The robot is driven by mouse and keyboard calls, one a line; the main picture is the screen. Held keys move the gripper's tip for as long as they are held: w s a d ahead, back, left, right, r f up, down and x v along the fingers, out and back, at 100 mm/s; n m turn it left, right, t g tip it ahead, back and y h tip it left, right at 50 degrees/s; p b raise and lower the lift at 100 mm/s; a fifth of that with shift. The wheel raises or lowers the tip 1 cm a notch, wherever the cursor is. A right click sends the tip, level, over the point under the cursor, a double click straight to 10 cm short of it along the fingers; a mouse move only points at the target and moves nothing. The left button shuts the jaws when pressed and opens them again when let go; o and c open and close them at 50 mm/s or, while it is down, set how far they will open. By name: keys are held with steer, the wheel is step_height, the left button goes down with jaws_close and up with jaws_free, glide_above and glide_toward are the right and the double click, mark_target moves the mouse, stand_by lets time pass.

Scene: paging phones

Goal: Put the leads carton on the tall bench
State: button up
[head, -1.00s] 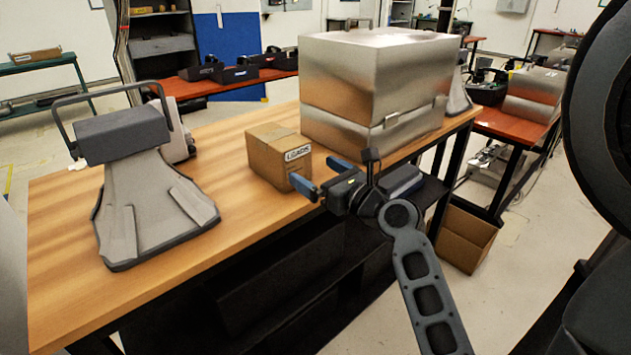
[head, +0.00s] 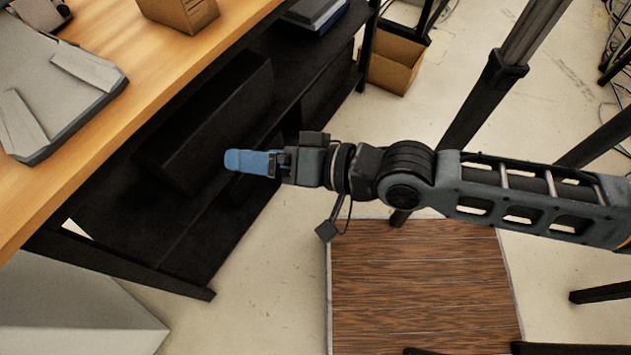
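The leads carton (head: 183,10) is a brown cardboard box on the wooden-topped bench (head: 190,55), near its front edge. The top of the picture cuts it off, and its label does not show clearly. My gripper (head: 232,160) has blue fingertips and points left, in front of the bench's dark lower shelf, apart from the carton. The fingers are seen from the side and overlap, so their gap is hidden. No held thing shows at the fingertips. I cannot tell whether this bench is the tall one.
A grey device with a flat base (head: 55,90) stands on the bench at left. An open cardboard box (head: 393,65) is on the floor beyond. A dark wood-grained surface (head: 425,290) lies below my arm. Black legs stand at right. A pale block (head: 75,310) is at lower left.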

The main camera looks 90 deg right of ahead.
steer(key=s+a+r+n+y, duration=0.4)
steer(key=s+a+n, duration=0.3)
steer(key=n, duration=0.7)
steer(key=shift+s+a+r, duration=0.15)
steer(key=shift+s+a, duration=0.05)
steer(key=shift+s, duration=0.1)
steer(key=shift+c, duration=0.3)
